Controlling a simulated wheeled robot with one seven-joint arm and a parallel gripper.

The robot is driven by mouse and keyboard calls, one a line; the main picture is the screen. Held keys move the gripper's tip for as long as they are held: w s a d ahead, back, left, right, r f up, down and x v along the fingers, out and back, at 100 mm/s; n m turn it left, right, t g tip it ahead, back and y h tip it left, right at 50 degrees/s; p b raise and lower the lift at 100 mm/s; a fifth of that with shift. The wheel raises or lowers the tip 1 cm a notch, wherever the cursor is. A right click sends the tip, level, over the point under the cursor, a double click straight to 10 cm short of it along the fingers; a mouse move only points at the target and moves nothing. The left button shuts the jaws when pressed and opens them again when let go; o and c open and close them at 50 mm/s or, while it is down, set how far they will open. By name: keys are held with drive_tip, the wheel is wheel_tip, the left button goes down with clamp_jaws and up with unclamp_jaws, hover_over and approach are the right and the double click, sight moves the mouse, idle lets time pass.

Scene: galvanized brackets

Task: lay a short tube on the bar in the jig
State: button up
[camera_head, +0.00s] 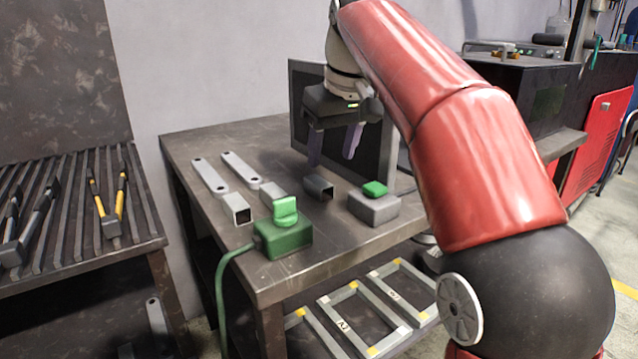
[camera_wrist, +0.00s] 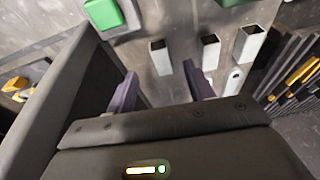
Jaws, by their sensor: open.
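My gripper (camera_head: 333,150) is open and empty above the back of the table, its two purple fingers pointing down. Three short grey square tubes lie on the tabletop: left (camera_head: 236,208), middle (camera_head: 272,192) and right (camera_head: 318,186). The right tube is closest to my gripper; in the wrist view this tube (camera_wrist: 160,57) shows just beyond the gap between the fingertips (camera_wrist: 160,72). Two flat grey bars with holes, left (camera_head: 209,176) and right (camera_head: 240,169), lie behind the left and middle tubes. I cannot make out a distinct jig around either bar.
A green box with a green knob (camera_head: 284,238) and a cable stands at the table's front. A grey box with a green top (camera_head: 373,207) stands at the right. A dark upright panel (camera_head: 306,100) rises close behind my gripper. A slatted rack (camera_head: 80,262) with tools is at left.

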sight(319, 181)
drive_tip(key=shift+w+a, duration=0.3)
drive_tip(key=shift+w, duration=0.2)
drive_tip(key=shift+w+a, duration=0.25)
drive_tip(key=shift+w, duration=0.2)
drive_tip(key=b+x, duration=0.2)
drive_tip(key=x, duration=0.5)
drive_tip(key=shift+f, duration=0.3)
drive_tip(key=shift+s, duration=0.1)
clamp_jaws()
drive_tip(key=shift+r, duration=0.1)
